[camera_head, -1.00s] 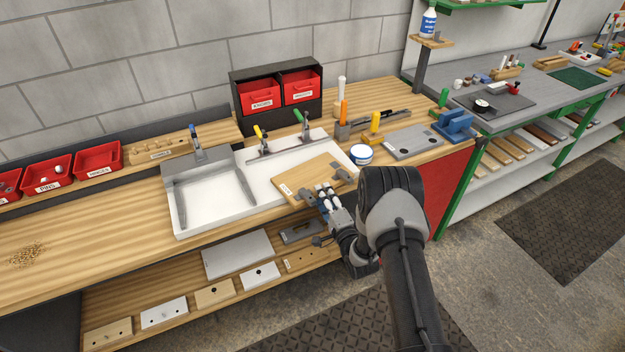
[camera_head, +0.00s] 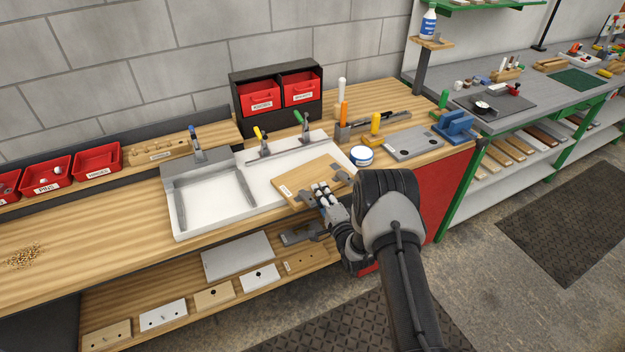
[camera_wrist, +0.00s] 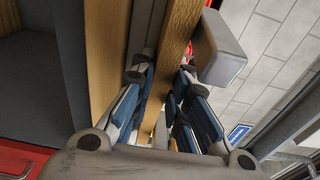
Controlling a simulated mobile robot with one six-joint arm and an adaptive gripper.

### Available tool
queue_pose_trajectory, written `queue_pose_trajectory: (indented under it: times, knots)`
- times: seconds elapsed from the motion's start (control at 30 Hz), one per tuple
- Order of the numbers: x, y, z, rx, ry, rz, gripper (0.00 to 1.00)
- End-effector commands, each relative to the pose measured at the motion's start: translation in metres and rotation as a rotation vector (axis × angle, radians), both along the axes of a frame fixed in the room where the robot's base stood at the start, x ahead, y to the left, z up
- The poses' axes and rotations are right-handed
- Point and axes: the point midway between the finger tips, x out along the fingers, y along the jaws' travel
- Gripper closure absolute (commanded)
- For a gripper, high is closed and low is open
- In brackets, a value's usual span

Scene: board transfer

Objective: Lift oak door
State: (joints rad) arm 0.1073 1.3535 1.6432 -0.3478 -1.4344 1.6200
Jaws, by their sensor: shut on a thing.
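In the wrist view a wooden edge (camera_wrist: 180,35) runs between the blue-padded fingers (camera_wrist: 160,110). The fingers hide part of the edge. I cannot tell whether the door is clear of the surface.
The white fixture (camera_head: 215,190) with toggle clamps lies to the left. Red bins (camera_head: 262,98) stand behind. A shelf below holds several plates (camera_head: 237,255). The bench at left is largely clear.

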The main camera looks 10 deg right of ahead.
Motion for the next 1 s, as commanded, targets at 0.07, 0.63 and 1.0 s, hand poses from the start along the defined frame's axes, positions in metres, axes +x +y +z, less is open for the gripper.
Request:
queue_pose_trajectory:
  times: [0.07,0.63,1.0]
  knots:
    - [0.000,0.000,0.000,0.000,0.000,0.000,1.00]
    - [0.001,0.000,0.011,0.001,-0.007,0.000,1.00]
    - [0.002,0.000,0.086,0.000,-0.011,0.000,1.00]
